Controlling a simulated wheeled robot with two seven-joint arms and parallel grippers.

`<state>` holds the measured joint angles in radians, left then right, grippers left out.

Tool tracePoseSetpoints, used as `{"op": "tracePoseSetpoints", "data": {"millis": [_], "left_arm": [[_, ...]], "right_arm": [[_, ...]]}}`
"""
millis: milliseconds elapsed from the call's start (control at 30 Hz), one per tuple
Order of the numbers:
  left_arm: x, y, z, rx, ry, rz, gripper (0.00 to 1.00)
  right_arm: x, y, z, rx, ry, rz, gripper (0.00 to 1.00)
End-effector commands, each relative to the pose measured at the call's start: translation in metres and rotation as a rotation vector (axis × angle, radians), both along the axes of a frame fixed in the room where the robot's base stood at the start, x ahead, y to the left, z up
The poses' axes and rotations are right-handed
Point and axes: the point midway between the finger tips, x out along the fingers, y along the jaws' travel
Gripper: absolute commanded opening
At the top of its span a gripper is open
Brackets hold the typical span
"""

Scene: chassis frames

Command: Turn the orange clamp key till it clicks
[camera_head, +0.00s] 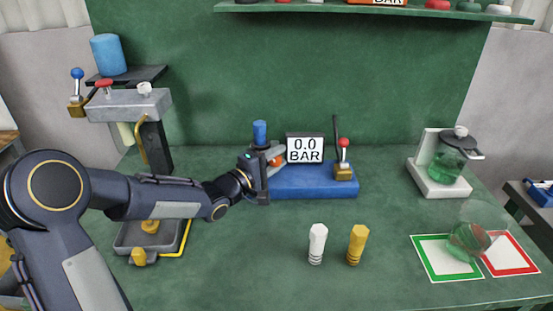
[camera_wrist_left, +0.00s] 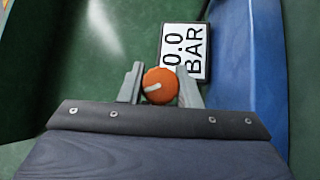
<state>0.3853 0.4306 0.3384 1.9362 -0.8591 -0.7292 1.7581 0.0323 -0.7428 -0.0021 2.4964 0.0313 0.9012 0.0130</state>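The orange clamp key (camera_head: 275,160) is a round knob at the left end of the blue base (camera_head: 310,188), beside the gauge display (camera_head: 305,149) reading 0.0 BAR. In the head view my left gripper (camera_head: 268,160) partly hides it. In the left wrist view the key (camera_wrist_left: 161,86) shows face on, with a pale mark slanting across it. The fingers of my left gripper (camera_wrist_left: 161,84) stand on either side of it, with no clear gap, and look shut on it. The display (camera_wrist_left: 185,52) lies just beyond. My right gripper is not in view.
A red-knobbed lever (camera_head: 343,145) stands at the base's right end. A white peg (camera_head: 317,243) and a yellow peg (camera_head: 357,244) stand in front. A glass flask (camera_head: 468,240) is by the green- and red-bordered cards at right.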

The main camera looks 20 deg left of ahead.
Motion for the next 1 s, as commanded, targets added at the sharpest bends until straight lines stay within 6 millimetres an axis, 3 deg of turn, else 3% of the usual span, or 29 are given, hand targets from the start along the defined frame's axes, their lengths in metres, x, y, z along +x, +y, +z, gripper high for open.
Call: {"op": "tracePoseSetpoints", "data": {"millis": [267, 467, 800, 1000], "left_arm": [[0.0, 0.0, 0.001, 0.015, 0.005, 0.0, 0.07], [0.0, 0.0, 0.004, 0.086, 0.028, -0.001, 0.07], [-0.001, -0.001, 0.004, 0.353, 0.104, -0.002, 0.07], [-0.001, -0.001, 0.0, 0.535, 0.153, -0.002, 0.07]], "right_arm": [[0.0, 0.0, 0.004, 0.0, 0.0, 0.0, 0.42], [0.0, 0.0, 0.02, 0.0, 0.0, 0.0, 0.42], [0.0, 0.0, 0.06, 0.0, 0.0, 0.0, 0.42], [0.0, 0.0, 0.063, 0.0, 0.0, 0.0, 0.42]]}}
